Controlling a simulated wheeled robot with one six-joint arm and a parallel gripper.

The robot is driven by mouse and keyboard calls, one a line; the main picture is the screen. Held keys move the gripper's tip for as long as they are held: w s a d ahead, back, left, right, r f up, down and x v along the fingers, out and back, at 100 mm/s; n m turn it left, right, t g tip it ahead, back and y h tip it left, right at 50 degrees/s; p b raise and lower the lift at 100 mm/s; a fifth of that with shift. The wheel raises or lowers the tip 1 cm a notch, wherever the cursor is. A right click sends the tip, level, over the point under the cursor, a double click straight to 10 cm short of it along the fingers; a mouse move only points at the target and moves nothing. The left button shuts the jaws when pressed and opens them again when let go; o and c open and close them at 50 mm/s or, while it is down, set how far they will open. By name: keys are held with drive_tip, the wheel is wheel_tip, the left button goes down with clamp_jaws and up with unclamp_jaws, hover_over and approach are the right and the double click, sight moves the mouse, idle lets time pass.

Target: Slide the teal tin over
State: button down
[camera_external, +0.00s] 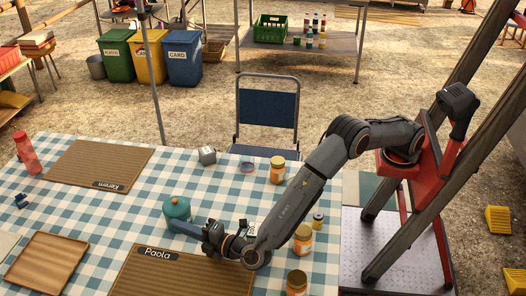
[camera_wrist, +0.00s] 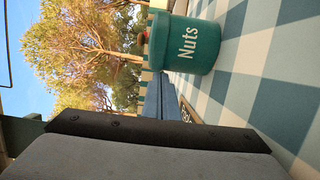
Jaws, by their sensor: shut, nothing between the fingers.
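The teal tin (camera_external: 177,209) stands upright on the checked tablecloth, just above the Paola mat in the outside view. In the wrist view the tin (camera_wrist: 188,44) shows on its side because the camera is turned, and its label reads "Nuts". My gripper (camera_external: 172,224) is low over the table, its blue fingers shut and empty, with the tips close beside the near side of the tin. In the wrist view my fingers (camera_wrist: 153,92) end near the tin's wall. I cannot tell whether they touch it.
The Paola mat (camera_external: 160,280) lies in front and the Kerem mat (camera_external: 100,165) behind left. A wooden tray (camera_external: 46,262) is at front left. A grey tin (camera_external: 207,155), a lid (camera_external: 247,168) and a jar (camera_external: 277,171) stand behind; further jars (camera_external: 303,240) are near my arm. Cloth left of the tin is clear.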

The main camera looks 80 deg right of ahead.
sight(182, 218)
drive_tip(key=shift+d, duration=0.1)
drive_tip(key=shift+d, duration=1.65)
drive_tip(key=shift+a, duration=0.15)
drive_tip(key=shift+a+f, duration=0.1)
drive_tip(key=shift+a, duration=0.1)
drive_tip(key=shift+a+r+b, duration=0.2)
drive_tip(key=shift+r+b, duration=0.1)
drive_tip(key=shift+b, duration=0.1)
wheel_tip(182, 218, up, 10)
drive_tip(key=d, duration=2.1)
drive_tip(key=shift+f+p, duration=0.25)
drive_tip(key=shift+p, duration=0.05)
